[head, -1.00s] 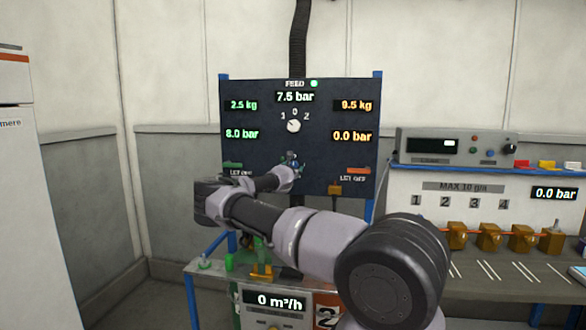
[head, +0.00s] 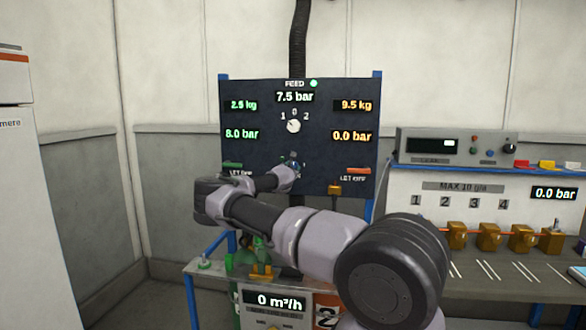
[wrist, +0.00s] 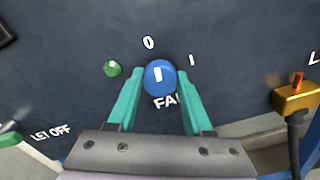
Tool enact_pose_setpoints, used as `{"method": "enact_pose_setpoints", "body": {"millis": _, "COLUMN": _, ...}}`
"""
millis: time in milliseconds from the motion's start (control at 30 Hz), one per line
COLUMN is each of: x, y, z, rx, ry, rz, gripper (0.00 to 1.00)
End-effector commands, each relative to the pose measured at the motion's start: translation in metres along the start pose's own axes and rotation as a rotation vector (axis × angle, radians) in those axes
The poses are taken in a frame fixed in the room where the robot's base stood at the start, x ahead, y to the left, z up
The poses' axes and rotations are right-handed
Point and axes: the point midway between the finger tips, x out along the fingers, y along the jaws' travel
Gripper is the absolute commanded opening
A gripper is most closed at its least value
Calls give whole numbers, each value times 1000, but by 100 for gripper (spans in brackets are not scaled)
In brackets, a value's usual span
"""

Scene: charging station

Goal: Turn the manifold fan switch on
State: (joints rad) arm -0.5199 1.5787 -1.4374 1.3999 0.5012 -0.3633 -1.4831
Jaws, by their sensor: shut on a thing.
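The fan switch is a round blue knob (wrist: 160,78) with a white mark, on a dark panel. In the wrist view a 0 is printed above it, a 1 to its upper right, and a partly covered FAN label below. The white mark points roughly upward, nearer the 0 than the 1. My gripper (wrist: 158,92) has its teal fingers on either side of the knob, shut on it. In the head view my gripper (head: 291,163) is at the lower middle of the panel (head: 260,112), and the knob is too small to read there.
A small green lamp (wrist: 112,68) is left of the knob; whether it is lit is unclear. A brass valve (wrist: 297,97) sticks out at right. The feed dial (head: 293,126) is above my gripper. A bench with several brass valves (head: 490,238) stands at right.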

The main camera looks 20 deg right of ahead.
Motion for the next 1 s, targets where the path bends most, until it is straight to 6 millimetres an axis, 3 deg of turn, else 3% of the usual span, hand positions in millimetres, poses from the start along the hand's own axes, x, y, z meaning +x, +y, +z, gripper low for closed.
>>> {"method": "enact_pose_setpoints", "body": {"millis": 1000, "x": 0, "y": -2, "z": -1, "rx": 958, "ry": 0, "rz": -2, "gripper": 0}}
